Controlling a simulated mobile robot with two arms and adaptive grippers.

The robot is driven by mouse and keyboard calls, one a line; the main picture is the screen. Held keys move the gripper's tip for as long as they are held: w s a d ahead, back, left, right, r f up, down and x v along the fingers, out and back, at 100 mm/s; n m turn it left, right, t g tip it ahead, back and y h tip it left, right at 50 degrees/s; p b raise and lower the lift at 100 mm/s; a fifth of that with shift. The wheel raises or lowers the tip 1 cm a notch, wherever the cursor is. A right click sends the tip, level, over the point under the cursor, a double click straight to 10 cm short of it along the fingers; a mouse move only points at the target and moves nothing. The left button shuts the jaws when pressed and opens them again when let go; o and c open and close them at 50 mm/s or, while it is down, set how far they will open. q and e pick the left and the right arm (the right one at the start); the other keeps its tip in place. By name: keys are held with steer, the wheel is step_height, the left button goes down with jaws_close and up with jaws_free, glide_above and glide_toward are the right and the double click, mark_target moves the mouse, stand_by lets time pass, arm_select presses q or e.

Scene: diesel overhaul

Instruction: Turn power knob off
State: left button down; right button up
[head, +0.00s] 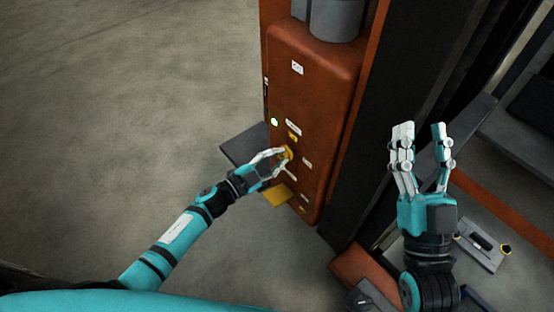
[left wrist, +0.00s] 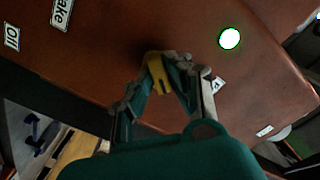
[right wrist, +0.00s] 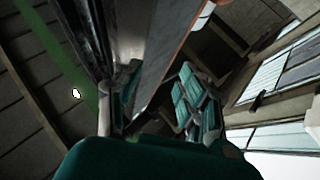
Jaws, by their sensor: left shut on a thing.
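The yellow power knob (head: 286,153) is on the front of an orange-brown machine panel (head: 318,95). In the left wrist view the knob (left wrist: 157,72) sits between my left fingertips. My left gripper (head: 279,158) is shut on the knob, with its fingers on both sides. My right gripper (head: 419,135) is raised, open and empty, to the right of the panel. The right wrist view shows its fingers (right wrist: 158,100) spread apart with nothing held.
A round lit light (head: 274,122) and several small labels are on the panel; "Oil" (left wrist: 12,38) is readable in the left wrist view. A yellow pedal-like piece (head: 277,195) juts out below. A grey plate (head: 482,243) lies at the lower right. Floor at left is clear.

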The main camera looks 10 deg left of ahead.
arm_select(q)
steer(key=shift+m, duration=1.1)
arm_select(e)
steer(key=shift+s+d+r+t, duration=0.1)
steer(key=shift+s+r+t, duration=0.7)
steer(key=shift+s+r, duration=0.25)
steer(key=shift+y, duration=0.3)
